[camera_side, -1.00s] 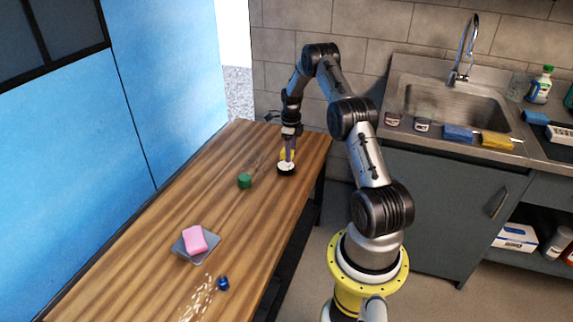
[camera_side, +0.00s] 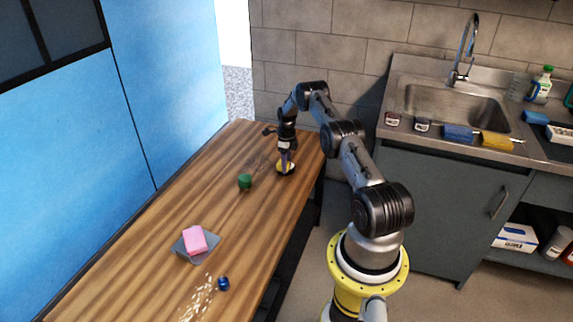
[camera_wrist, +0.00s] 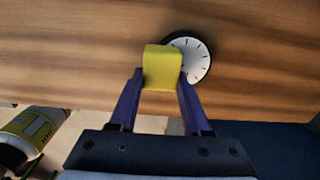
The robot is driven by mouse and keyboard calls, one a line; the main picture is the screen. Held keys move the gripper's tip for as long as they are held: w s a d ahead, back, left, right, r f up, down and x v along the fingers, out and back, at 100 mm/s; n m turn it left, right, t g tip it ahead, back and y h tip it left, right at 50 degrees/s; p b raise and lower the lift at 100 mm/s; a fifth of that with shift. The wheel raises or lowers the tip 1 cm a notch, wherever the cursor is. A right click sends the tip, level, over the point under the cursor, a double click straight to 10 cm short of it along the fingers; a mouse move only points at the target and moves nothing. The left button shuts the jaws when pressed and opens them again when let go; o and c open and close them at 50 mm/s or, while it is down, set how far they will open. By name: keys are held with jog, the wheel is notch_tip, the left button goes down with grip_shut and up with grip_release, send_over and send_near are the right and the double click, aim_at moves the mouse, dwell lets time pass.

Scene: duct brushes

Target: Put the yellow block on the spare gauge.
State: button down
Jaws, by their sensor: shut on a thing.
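My gripper (camera_wrist: 160,98) is shut on the yellow block (camera_wrist: 162,66) and holds it between its two purple fingers. The spare gauge (camera_wrist: 194,58) has a round white face with dark marks and a black rim. It lies on the wooden table, and the block covers its left part in the wrist view. In the side view, my gripper (camera_side: 286,163) points down at the gauge near the table's right edge, with the yellow block (camera_side: 284,167) low over it. The gauge is mostly hidden there, and I cannot tell whether the block touches it.
A green round object (camera_side: 245,181) stands on the table (camera_side: 215,215) left of the gauge. A small blue object (camera_side: 223,283) sits beside pale scattered bits. Bare table lies between them.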

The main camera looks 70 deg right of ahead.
jog(key=shift+f, duration=0.1)
jog(key=shift+c, duration=1.8)
grip_release()
